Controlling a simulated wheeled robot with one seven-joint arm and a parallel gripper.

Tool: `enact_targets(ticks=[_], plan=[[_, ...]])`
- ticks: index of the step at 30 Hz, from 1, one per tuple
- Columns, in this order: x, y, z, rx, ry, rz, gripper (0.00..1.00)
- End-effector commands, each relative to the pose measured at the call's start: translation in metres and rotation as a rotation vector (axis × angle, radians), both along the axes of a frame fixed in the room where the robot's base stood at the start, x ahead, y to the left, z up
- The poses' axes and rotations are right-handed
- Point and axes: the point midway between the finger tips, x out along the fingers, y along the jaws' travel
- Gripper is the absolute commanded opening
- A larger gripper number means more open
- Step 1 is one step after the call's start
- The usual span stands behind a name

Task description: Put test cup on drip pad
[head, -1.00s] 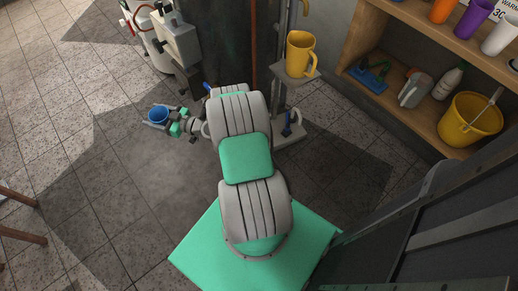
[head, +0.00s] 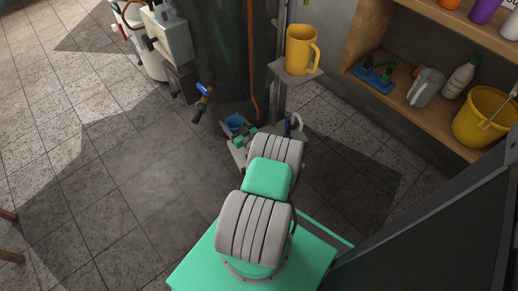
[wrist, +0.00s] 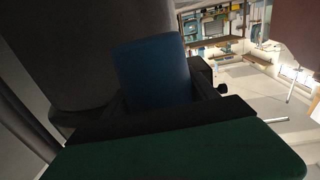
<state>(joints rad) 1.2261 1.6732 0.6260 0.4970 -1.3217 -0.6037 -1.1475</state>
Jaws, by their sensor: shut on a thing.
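The blue test cup (head: 235,123) is in my gripper (head: 238,132), low in front of the dark tank. In the wrist view the cup (wrist: 154,72) stands dark blue between the black jaws (wrist: 160,105), close to a large dark curved surface. My gripper is shut on the cup. In the head view, a low grey plate (head: 237,153) shows partly under and beside the gripper, at the foot of the post. I cannot tell whether it is the drip pad, or whether the cup touches it. My arm hides part of this area.
A yellow mug (head: 301,48) stands on a small grey shelf (head: 284,71) on the post. A wooden shelf (head: 400,98) holds a yellow bucket (head: 482,118).

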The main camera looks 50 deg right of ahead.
Motion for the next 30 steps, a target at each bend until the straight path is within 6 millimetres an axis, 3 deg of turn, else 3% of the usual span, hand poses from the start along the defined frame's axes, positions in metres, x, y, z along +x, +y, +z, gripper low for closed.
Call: enact_targets(ticks=[1,3,9,15,25,30], plan=[[-0.020,-0.021,-0.007,0.000,0.000,-0.055,0.29],[-0.042,-0.043,-0.011,0.000,0.000,-0.118,0.29],[-0.075,-0.071,-0.019,0.001,0.001,-0.205,0.29],[-0.075,-0.071,-0.065,0.001,0.001,-0.205,0.29],[-0.075,-0.071,-0.115,-0.001,0.000,-0.204,0.29],[-0.075,-0.072,-0.114,-0.001,-0.001,-0.204,0.29]])
